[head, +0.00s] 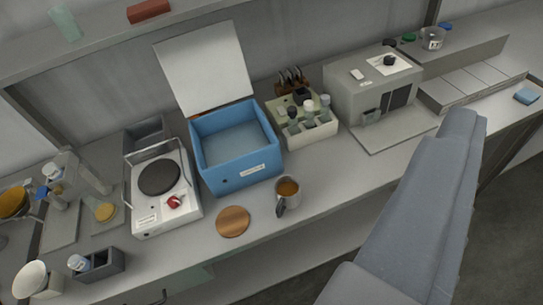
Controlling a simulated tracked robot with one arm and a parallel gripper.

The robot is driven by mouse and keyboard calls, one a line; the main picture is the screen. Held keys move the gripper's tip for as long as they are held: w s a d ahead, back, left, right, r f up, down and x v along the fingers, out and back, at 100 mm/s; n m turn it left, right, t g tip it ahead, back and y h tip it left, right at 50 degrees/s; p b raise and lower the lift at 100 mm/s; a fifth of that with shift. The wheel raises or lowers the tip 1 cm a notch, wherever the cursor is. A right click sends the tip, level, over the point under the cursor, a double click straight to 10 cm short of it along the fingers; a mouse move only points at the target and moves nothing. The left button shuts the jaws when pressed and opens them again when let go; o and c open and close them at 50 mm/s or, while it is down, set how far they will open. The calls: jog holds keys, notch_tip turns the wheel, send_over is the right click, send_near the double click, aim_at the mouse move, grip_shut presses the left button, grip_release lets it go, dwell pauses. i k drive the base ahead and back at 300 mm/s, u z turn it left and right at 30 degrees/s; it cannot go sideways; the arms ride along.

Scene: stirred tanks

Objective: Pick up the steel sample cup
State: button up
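A small steel cup (288,193) with a dark handle and brown contents stands upright near the front edge of the bench, right of a round wooden disc. A second small grey, metallic-looking cup (433,38) with a dark mark stands on the raised ledge at the back right. I cannot tell for sure which is called the sample cup. A large grey padded-looking part of my arm fills the lower right. No gripper fingers show, and nothing touches either cup.
An open blue box (235,155) stands behind the near cup, with a hotplate (148,215) to its left. A rack of bottles (313,133) and a grey machine (360,91) stand to the right. The wooden disc (233,222) lies close left of the cup.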

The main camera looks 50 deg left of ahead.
aim_at(287, 188)
jog(key=z, duration=0.3)
jog(key=k, duration=0.65)
jog(key=u, duration=0.55)
jog(key=i, duration=1)
jog(key=z, duration=0.05)
